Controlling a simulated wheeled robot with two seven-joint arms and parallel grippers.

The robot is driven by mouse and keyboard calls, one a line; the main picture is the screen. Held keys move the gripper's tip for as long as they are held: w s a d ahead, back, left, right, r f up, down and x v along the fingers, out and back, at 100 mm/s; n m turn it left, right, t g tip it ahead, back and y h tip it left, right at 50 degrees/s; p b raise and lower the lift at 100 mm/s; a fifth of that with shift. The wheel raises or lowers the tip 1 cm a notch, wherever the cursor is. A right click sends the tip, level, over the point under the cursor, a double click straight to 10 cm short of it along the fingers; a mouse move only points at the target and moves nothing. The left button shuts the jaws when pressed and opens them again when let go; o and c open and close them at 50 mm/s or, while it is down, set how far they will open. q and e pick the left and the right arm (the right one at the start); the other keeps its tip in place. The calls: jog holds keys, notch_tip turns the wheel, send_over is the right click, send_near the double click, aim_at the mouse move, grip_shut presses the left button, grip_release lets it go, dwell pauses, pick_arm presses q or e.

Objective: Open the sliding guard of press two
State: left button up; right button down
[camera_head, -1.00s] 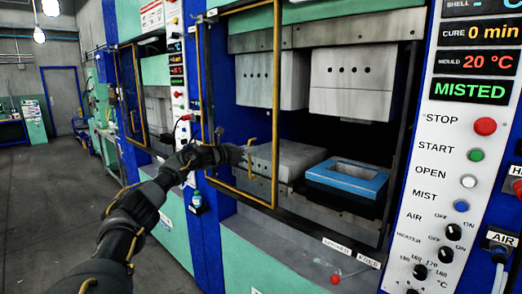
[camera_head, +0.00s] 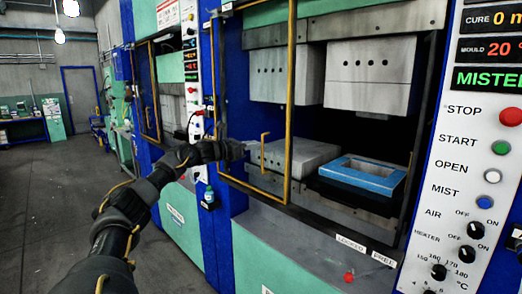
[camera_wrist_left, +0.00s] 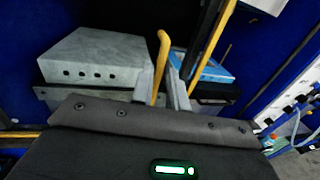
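The sliding guard (camera_head: 289,90) is a yellow-framed panel standing across the left part of the press opening. My left gripper (camera_head: 245,148) is at the handle in the head view. In the left wrist view its two fingers (camera_wrist_left: 162,88) are apart, with the handle between or just beyond them; contact cannot be told. My right gripper is in neither view.
Inside the press are grey mould blocks (camera_head: 372,75) and a blue-rimmed mould (camera_head: 365,181). A white control panel (camera_head: 462,150) with buttons and knobs stands to the right. Another press (camera_head: 172,100) with its own yellow-framed guard is to the left. Grey floor lies open at far left.

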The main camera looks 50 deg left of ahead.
pick_arm(q)
jog(key=s+a+b, duration=0.1)
jog(key=s+b, duration=0.2)
jog(key=s, duration=0.3)
dwell(0.5)
